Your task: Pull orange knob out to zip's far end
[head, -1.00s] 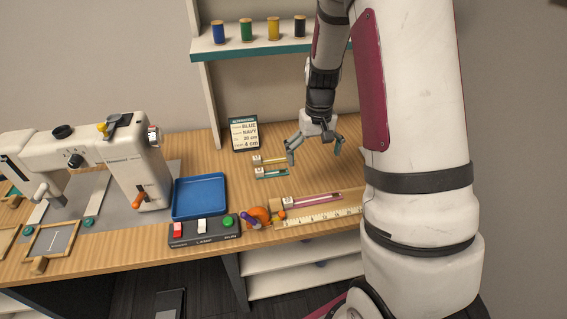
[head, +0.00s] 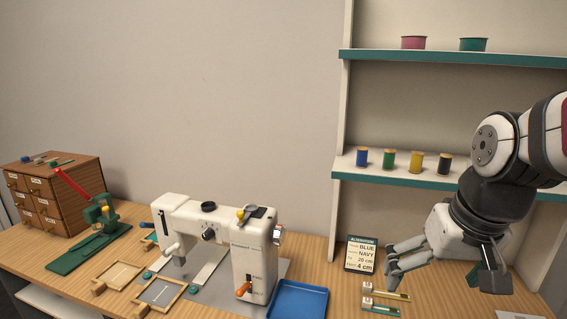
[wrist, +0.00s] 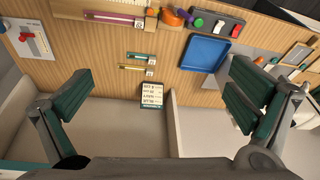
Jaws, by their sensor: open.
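My gripper (wrist: 160,95) is open and empty, its two green-padded fingers wide apart above the table. It also shows at the right of the head view (head: 445,275). A pink zip strip (wrist: 115,18) lies along the top of the wrist view, with a round orange thing (wrist: 172,17) beside its right end. I cannot tell whether that is the zip's knob. A yellow strip (wrist: 133,69) and a teal strip (wrist: 140,57) lie nearer my gripper. The sewing machine (head: 225,235) has an orange knob (head: 243,289) low on its front.
A blue tray (head: 298,300) lies right of the machine. An order card (head: 361,255) stands behind the strips. A switch panel (wrist: 215,22) and a white plate with a red knob (wrist: 33,38) are on the table. A shelf (head: 450,180) with thread spools is behind my gripper.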

